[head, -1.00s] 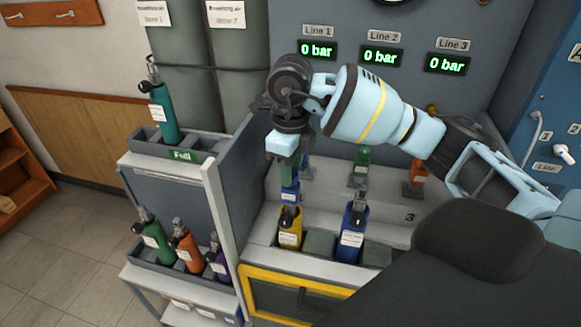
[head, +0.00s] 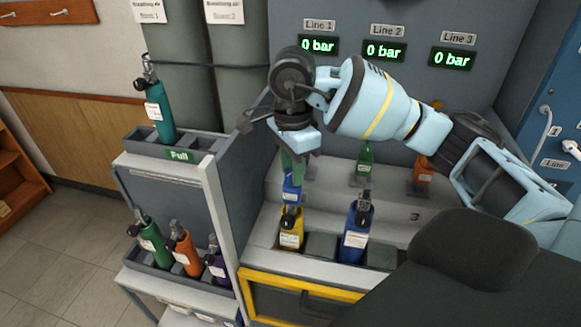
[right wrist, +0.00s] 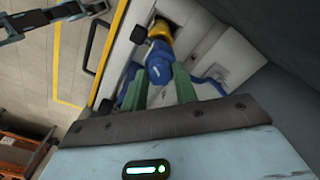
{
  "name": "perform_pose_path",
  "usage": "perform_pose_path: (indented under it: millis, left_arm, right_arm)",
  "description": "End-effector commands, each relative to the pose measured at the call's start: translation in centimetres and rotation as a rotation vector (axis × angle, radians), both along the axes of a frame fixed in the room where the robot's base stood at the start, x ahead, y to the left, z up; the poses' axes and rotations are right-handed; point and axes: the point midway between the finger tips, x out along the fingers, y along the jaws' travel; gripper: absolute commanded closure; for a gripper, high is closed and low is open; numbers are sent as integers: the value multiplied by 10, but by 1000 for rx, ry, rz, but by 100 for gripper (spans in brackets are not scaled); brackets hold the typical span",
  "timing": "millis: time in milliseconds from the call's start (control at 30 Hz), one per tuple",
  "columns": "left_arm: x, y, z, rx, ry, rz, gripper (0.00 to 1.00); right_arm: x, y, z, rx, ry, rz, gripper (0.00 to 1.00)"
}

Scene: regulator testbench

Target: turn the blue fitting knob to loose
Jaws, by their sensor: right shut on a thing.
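The blue fitting (head: 292,190) stands at the Line 1 place on the grey bench, partly hidden under my right gripper. My right gripper (head: 292,172) points down from above with green fingers. In the right wrist view the green fingers of the right gripper (right wrist: 162,88) close on a blue part, the fitting's knob (right wrist: 158,68). The contact is partly hidden, and I cannot read the knob's turn angle. The Line 1 display (head: 318,46) reads 0 bar.
A yellow bottle (head: 291,230) and a blue bottle (head: 357,236) stand in the front rack. Green (head: 365,160) and orange (head: 423,172) fittings stand to the right. A grey partition (head: 240,175) rises close on the left, beside a bottle cart (head: 215,200).

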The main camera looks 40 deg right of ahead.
Motion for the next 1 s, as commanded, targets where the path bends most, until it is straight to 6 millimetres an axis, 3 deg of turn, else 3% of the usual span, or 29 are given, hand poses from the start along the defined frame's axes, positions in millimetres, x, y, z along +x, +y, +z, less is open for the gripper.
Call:
perform_pose_path:
  millis: [500,1000]
  left_arm:
    - [-8,-1,-17,-2,26,0,100]
    - [-10,-2,-23,-2,35,0,100]
  right_arm:
    - [0,0,-2,0,2,433,94]
    - [-1,0,-1,0,2,590,94]
